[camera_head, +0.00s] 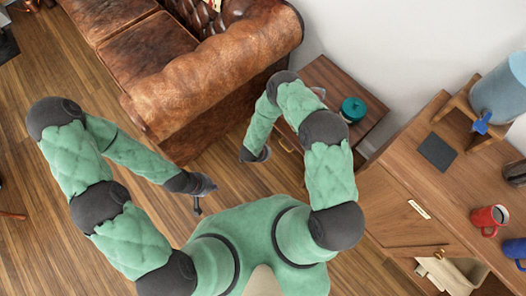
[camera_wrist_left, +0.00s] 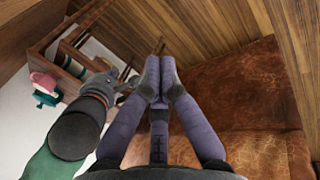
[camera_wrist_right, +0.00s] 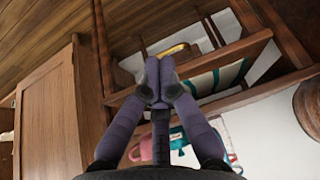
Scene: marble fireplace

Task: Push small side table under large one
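In the head view, a brown wooden table (camera_head: 370,82) with a brass-handled drawer stands between the sofa and a wooden cabinet. My right arm partly covers it, and I cannot separate the small table from the large one. Wooden table frames (camera_wrist_left: 42,50) also show in the left wrist view and close up in the right wrist view (camera_wrist_right: 225,103). My right gripper (camera_head: 258,155) is low by the table's front; its fingertips (camera_wrist_right: 158,98) are together, with nothing visible between them. Contact is unclear. My left gripper (camera_head: 200,190) is above the floor, apart from the table, its fingertips (camera_wrist_left: 159,98) together and empty.
A teal pot (camera_head: 353,109) stands on the table. A leather sofa (camera_head: 200,75) is at the left. A wooden cabinet (camera_head: 400,160) at the right carries a red mug (camera_head: 488,220), a blue mug (camera_head: 515,250) and a dark square (camera_head: 436,151).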

